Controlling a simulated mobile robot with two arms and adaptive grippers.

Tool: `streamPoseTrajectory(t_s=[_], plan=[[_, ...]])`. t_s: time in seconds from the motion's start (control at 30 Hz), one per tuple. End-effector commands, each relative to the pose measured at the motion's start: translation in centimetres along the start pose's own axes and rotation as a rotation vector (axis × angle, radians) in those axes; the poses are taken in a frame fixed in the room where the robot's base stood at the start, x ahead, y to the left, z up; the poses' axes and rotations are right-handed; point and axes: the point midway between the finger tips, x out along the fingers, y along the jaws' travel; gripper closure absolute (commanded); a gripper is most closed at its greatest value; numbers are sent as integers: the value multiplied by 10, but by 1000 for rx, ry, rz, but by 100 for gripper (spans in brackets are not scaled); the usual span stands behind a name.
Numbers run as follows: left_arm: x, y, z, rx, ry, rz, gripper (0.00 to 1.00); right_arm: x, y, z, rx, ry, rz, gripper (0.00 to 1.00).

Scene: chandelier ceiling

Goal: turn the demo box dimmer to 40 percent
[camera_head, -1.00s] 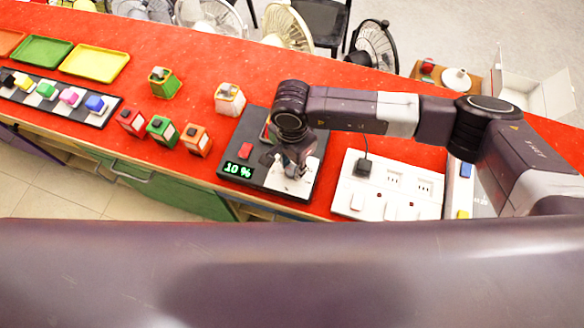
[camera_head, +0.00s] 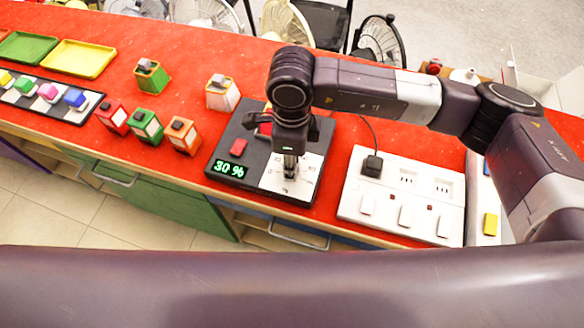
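The demo box (camera_head: 222,150) is a dark panel on the red counter, with a red button (camera_head: 238,147) and a green display (camera_head: 230,169) that reads 30 %. Its white dial plate (camera_head: 272,181) is at the box's right side. My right gripper (camera_head: 290,170) points down over this plate, with its fingers at the dimmer knob's place. The knob is hidden behind the fingers, and I cannot tell whether they are closed on it. My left gripper is not in view.
A white socket panel (camera_head: 385,222) with a black plug (camera_head: 372,165) sits right of the demo box. Several small coloured boxes, such as an orange one (camera_head: 184,138), stand to the left. A yellow tray (camera_head: 78,58) lies farther left. Fans stand behind the counter.

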Motion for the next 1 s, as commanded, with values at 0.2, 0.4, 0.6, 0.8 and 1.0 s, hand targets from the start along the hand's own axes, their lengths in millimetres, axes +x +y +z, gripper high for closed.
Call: streamPoseTrajectory(t_s=[0.2,0.4,0.6,0.8,1.0], plan=[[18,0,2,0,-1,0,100,1,-1,1,123,-3,-3,99],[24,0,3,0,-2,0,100,0,-1,1,187,-2,-4,99],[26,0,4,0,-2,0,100,-2,-1,1,210,-2,-4,99],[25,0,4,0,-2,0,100,-2,-1,1,213,-3,-4,99],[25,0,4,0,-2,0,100,-2,-1,1,212,-3,-4,70]])
